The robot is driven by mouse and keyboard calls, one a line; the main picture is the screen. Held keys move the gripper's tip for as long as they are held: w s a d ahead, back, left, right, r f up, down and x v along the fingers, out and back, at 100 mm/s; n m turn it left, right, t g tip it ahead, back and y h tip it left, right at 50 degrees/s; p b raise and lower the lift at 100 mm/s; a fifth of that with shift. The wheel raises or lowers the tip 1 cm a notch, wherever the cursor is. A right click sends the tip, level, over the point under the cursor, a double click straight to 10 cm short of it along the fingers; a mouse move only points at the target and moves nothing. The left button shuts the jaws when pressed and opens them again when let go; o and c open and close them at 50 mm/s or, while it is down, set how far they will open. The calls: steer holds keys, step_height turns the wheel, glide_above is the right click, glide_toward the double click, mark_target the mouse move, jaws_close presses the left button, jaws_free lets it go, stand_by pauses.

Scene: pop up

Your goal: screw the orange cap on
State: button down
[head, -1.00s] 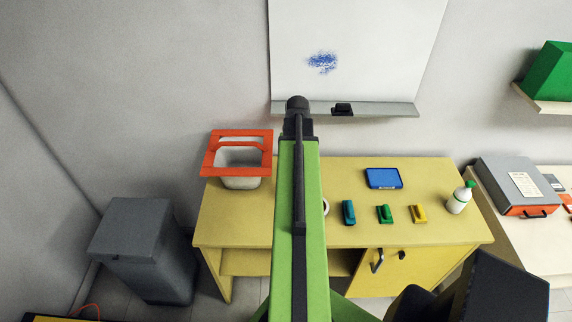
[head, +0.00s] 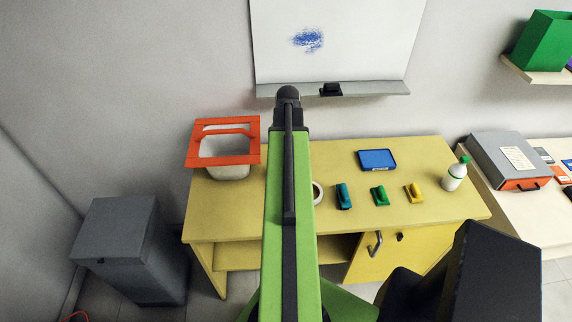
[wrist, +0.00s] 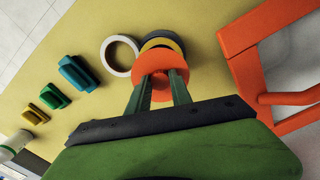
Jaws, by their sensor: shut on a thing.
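In the wrist view, my gripper (wrist: 160,88) is shut on an orange round piece, which looks like the orange cap (wrist: 160,64). Its disc-like face shows between and beyond the two green fingers. Behind it, black and yellow rings (wrist: 164,41) show partly, and I cannot tell whether they touch it. A white roll (wrist: 120,55) lies just left of them on the yellow table. In the head view my green arm hides the gripper and the cap. A white bottle with a green top (head: 455,174) stands upright at the table's right side.
The yellow table (head: 425,152) carries teal (head: 344,195), green (head: 380,196) and yellow (head: 413,193) blocks and a blue tray (head: 377,159). An orange frame (head: 224,160) sits over a pale bin at the left. A grey cabinet (head: 120,240) stands left of the table.

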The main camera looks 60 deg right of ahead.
steer(key=shift+w+f+m, duration=0.1)
steer(key=shift+f+m, duration=0.2)
steer(key=shift+f, duration=0.2)
steer(key=shift+r, duration=0.2)
steer(key=shift+w+f+b, duration=0.1)
steer(key=shift+f+b, duration=1.95)
steer(key=shift+f, duration=0.15)
steer(key=shift+f, duration=0.2)
steer(key=shift+f+b, duration=1)
steer(key=shift+b, duration=0.2)
steer(key=shift+f, duration=0.1)
